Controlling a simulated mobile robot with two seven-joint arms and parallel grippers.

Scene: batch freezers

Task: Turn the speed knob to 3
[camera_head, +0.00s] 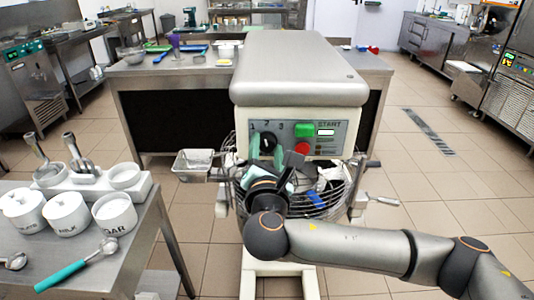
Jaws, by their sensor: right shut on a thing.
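The speed knob (268,140) is a black dial on the front panel of the grey-topped mixer (298,75), with the numbers 1, 2 and 3 around its upper side. My right gripper (266,150) reaches up to it from below, its pale teal fingers on either side of the knob and shut on it. The fingers and wrist hide the lower part of the knob, and its pointer is too small to read surely. My left gripper is not in view.
Right of the knob are a green START button (303,130), a red button (302,147) and a small display (325,132). A wire guard (338,197) surrounds the bowl below. A steel table (130,245) with white jars stands at left.

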